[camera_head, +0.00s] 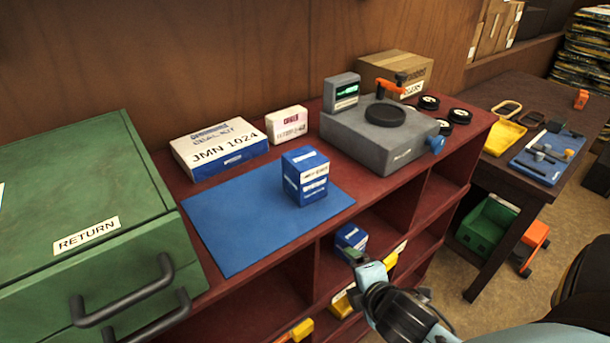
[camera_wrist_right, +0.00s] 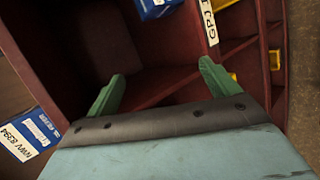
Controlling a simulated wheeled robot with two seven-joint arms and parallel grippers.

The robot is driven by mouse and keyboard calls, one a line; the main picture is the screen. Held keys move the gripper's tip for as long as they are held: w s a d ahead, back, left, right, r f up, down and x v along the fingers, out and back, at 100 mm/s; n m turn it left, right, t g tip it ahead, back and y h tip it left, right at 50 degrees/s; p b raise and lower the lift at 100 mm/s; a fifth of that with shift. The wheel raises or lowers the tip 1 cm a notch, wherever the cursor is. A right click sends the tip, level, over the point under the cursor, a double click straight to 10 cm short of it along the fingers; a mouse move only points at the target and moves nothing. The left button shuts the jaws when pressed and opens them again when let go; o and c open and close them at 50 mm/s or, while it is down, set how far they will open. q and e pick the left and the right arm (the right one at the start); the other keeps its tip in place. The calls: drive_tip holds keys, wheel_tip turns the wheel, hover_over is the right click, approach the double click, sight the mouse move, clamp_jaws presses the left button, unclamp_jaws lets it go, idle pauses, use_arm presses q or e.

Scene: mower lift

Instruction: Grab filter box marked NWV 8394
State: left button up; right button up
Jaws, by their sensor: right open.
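In the right wrist view, a box labelled NWV 8394 (camera_wrist_right: 35,135) shows at the lower left, blue and white and cut off by the frame edge. It lies to the side of the right gripper, apart from the fingers. My right gripper (camera_wrist_right: 158,85) is open, its green fingers spread with nothing between them. In the head view the right gripper (camera_head: 360,265) is in front of the red shelf unit, by a blue box (camera_head: 350,237) in a compartment. Another blue box (camera_head: 305,177) stands on the blue mat; its label is unreadable. My left gripper is out of view.
The red shelf (camera_head: 345,180) has dividers and shelf edges near the right gripper. On top are a JMN 1024 box (camera_head: 219,149), a small white box (camera_head: 287,124) and a grey device (camera_head: 378,135). A green RETURN cabinet (camera_head: 75,195) with dark handles stands left.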

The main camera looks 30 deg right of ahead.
wheel_tip(320, 180, up, 9)
drive_tip(key=n+t+p, duration=0.1)
drive_tip(key=n+t+y, duration=0.4)
drive_tip(key=n+t, duration=0.3)
drive_tip(key=n, duration=1.3)
approach(314, 174)
drive_tip(key=w, duration=0.7)
drive_tip(key=shift+w+a+p, duration=0.2)
drive_tip(key=shift+p, duration=0.1)
drive_tip(key=shift+w+d+f+p, duration=0.1)
drive_tip(key=shift+w+p, duration=0.2)
drive_tip(key=shift+w, duration=1.2)
drive_tip(key=shift+w+f+p, duration=0.15)
drive_tip(key=shift+w+p, duration=0.1)
drive_tip(key=shift+w, duration=1.25)
drive_tip(key=shift+c, duration=0.2)
drive_tip(key=c, duration=1.2)
